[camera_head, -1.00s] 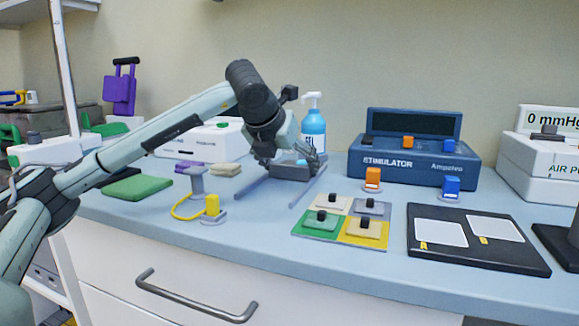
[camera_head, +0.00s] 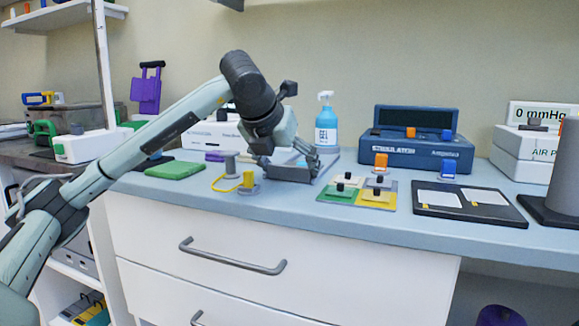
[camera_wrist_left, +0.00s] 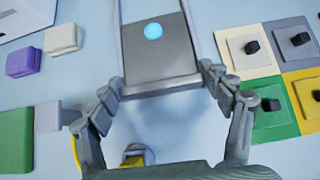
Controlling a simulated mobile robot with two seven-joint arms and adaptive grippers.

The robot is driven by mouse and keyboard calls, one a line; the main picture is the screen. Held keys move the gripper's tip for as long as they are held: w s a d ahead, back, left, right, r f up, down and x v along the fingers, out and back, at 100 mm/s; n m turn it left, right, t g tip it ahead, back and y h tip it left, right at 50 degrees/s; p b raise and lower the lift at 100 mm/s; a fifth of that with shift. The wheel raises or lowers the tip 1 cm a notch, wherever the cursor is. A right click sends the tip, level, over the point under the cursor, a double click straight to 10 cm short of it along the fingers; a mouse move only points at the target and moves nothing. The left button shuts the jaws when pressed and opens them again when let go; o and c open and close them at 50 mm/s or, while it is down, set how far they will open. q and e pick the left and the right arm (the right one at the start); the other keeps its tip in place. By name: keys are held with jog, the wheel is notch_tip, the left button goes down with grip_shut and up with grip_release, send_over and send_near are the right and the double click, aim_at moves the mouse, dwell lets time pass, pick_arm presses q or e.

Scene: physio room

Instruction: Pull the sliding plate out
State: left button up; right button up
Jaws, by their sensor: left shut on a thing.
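The sliding plate (camera_head: 291,174) is a dark grey flat piece on the blue-grey counter, lying between two light rails. In the left wrist view the plate (camera_wrist_left: 157,60) carries a bright blue round spot and has a paler front lip. My left gripper (camera_wrist_left: 160,92) is shut on the plate, with one finger at each end of that lip. In the head view my left gripper (camera_head: 288,163) comes down over the plate and hides part of it and of the rails. My right gripper is not in view.
A four-coloured board (camera_head: 377,203) lies right of the plate, and a black panel (camera_head: 510,216) lies farther right. A green pad (camera_head: 176,170) and a yellow-blocked stand (camera_head: 248,182) are to the left. A blue bottle (camera_head: 327,127) and the stimulator (camera_head: 415,152) stand behind.

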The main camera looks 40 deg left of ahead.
pick_arm(q)
jog(key=shift+f, duration=0.2)
jog(key=o, duration=1.7)
jog(key=shift+w, duration=0.1)
jog(key=shift+r, duration=0.1)
jog(key=shift+r, duration=0.15)
jog(key=v, duration=1.1)
jog(key=shift+s+r, duration=0.2)
jog(key=shift+s, duration=0.15)
